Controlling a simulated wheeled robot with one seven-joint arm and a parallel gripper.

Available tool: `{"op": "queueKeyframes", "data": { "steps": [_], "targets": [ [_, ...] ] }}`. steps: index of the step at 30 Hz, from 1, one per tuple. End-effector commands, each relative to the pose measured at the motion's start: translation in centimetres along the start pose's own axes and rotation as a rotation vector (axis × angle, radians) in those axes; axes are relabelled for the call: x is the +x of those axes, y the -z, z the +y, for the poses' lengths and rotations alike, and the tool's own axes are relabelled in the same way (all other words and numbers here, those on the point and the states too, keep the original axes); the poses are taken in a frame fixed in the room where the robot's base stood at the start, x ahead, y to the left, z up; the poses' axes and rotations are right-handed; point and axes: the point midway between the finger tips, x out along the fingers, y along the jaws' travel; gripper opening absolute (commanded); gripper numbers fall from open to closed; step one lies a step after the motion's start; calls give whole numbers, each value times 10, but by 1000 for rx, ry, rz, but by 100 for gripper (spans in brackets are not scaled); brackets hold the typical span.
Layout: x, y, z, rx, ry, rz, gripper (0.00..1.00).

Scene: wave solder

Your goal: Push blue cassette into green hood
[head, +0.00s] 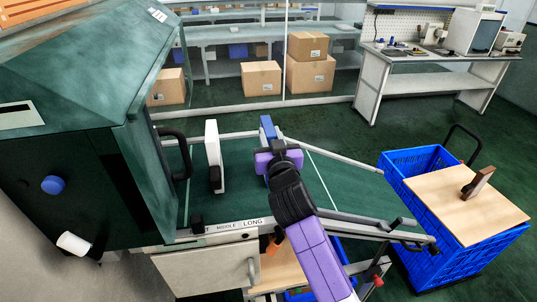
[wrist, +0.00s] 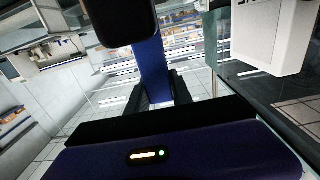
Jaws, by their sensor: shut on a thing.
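The blue cassette (head: 268,128) stands upright over the green conveyor table (head: 335,185), right of the white cassette. My gripper (head: 277,160) is shut on the blue cassette, and the arm reaches in from the front. In the wrist view the blue cassette (wrist: 153,70) rises between the two dark fingers (wrist: 160,92); a dark block covers its near end. The green hood (head: 75,110) stands at the left, and its opening faces the table. The blue cassette is apart from the hood, with the white cassette between them. The cassette's lower part is hidden behind my gripper.
The white cassette (head: 213,155) stands upright near the hood's dark handle (head: 178,153); it also shows in the wrist view (wrist: 272,35). Metal rails (head: 340,152) edge the table. A blue crate (head: 425,245) with a wooden board stands at the right.

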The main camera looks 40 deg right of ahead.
Motion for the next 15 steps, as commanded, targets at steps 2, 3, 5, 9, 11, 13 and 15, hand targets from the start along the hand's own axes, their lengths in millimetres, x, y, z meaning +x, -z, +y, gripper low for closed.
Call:
{"op": "queueKeyframes", "data": {
  "steps": [2, 3, 5, 9, 11, 13, 15],
  "targets": [
    [0, 1, 0, 0, 0, 2, 0],
    [0, 1, 0, 0, 0, 2, 0],
    [0, 1, 0, 0, 0, 2, 0],
    [0, 2, 0, 0, 0, 2, 0],
    [0, 4, 0, 1, 0, 3, 0],
    [0, 8, 0, 2, 0, 4, 0],
    [0, 14, 0, 2, 0, 4, 0]
  ]
}}
